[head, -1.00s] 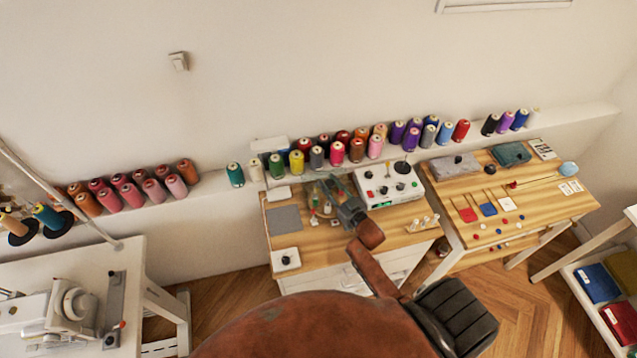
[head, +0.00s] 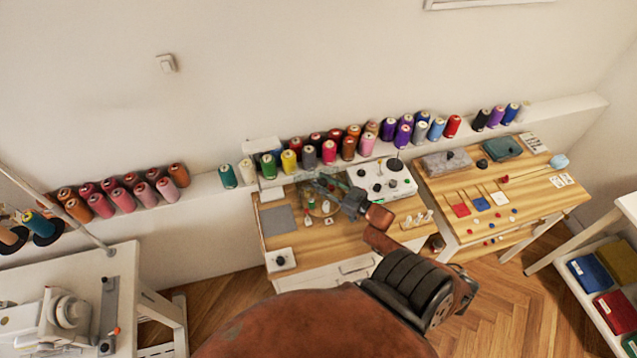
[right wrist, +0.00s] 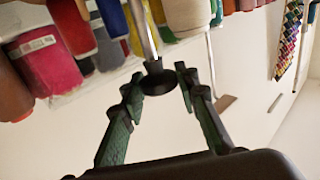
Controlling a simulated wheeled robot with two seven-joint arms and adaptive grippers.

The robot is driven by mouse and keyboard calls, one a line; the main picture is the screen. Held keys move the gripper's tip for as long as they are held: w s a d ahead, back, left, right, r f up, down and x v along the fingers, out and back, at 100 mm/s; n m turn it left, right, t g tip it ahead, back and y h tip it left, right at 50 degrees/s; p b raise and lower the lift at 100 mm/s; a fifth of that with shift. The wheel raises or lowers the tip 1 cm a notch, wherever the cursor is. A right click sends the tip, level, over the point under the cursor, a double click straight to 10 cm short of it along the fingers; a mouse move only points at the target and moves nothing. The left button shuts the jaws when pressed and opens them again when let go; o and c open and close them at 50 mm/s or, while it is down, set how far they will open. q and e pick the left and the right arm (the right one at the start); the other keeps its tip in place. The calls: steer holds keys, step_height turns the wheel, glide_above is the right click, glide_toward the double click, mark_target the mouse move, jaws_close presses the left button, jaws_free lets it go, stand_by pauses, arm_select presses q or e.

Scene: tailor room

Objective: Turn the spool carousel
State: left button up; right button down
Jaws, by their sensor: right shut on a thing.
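The spool carousel (head: 309,206) is a round, partly see-through stand with small red, green and white pieces on it, on the left part of the wooden table. My right gripper (head: 322,186) is over it and hides much of it. In the right wrist view, the right gripper (right wrist: 158,82) has its two fingers on either side of a black knob (right wrist: 158,82) at the end of a metal rod (right wrist: 140,28). It is shut on this knob. Exact finger contact is hard to see. My left gripper is out of view.
Thread spools (head: 329,152) stand on the wall ledge close behind the carousel. A white control box (head: 382,181) is just right of my gripper. A grey mat (head: 278,219) and a small white knob box (head: 281,260) lie to the left and front.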

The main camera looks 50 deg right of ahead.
steer(key=c, duration=1.7)
jaws_free()
steer(key=shift+s+f, duration=0.15)
steer(key=shift+o, duration=0.9)
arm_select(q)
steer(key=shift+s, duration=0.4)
arm_select(e)
steer(key=s+d, duration=0.1)
steer(key=s, duration=1)
steer(key=shift+s, duration=0.35)
